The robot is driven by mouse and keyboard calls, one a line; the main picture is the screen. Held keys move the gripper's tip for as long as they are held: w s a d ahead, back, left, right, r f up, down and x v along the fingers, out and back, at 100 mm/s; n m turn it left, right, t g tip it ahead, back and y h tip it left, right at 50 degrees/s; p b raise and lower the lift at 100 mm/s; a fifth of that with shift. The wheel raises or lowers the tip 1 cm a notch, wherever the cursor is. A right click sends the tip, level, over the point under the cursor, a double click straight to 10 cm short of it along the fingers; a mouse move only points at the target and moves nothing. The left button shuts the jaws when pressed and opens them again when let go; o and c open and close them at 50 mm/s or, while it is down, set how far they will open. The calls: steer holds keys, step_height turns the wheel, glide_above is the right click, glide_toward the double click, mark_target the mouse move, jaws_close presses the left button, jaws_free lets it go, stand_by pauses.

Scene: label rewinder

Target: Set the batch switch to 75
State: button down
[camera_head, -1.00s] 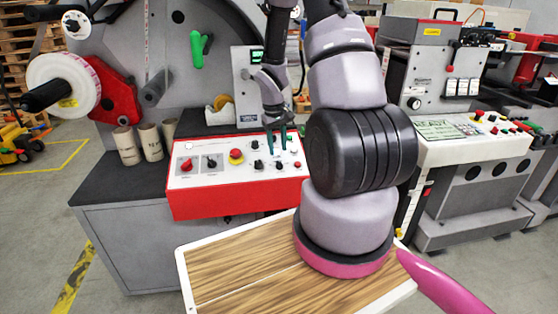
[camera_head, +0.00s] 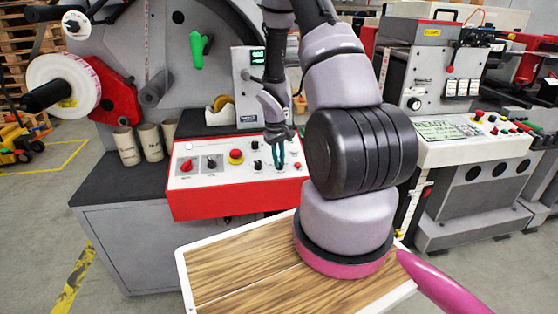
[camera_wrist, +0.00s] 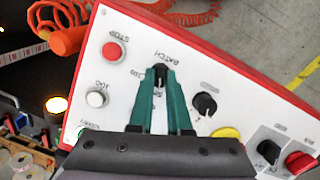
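The batch switch (camera_wrist: 160,71) is a small black knob on a white control panel, under the printed word BATCH in the wrist view. My gripper (camera_wrist: 162,78) has its two teal fingers on either side of the knob. The gap between them is narrow and the knob fills it, so it looks shut on the knob. The fingers hide part of the dial; its numbers are too small and too covered to read, and I cannot tell the setting. In the head view my gripper (camera_head: 280,164) points down at the right part of the panel.
The red-sided control box (camera_head: 225,201) also carries a red stop button (camera_wrist: 112,51), a white jog button (camera_wrist: 96,98), another black knob (camera_wrist: 204,104) and a yellow-based button (camera_head: 236,156). Cardboard cores (camera_head: 150,141) stand behind it to the left. A wood-topped surface (camera_head: 235,265) lies in front.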

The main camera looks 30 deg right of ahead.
steer(key=m, duration=0.3)
steer(key=shift+d+m+y, duration=0.2)
steer(key=shift+m+y, duration=0.1)
steer(key=shift+y, duration=0.1)
steer(key=shift+m+t+y, duration=0.3)
steer(key=shift+m+y, duration=0.2)
steer(key=shift+m, duration=1.4)
steer(key=c, duration=0.9)
jaws_free()
steer(key=shift+o, duration=0.2)
steer(key=shift+r, duration=0.1)
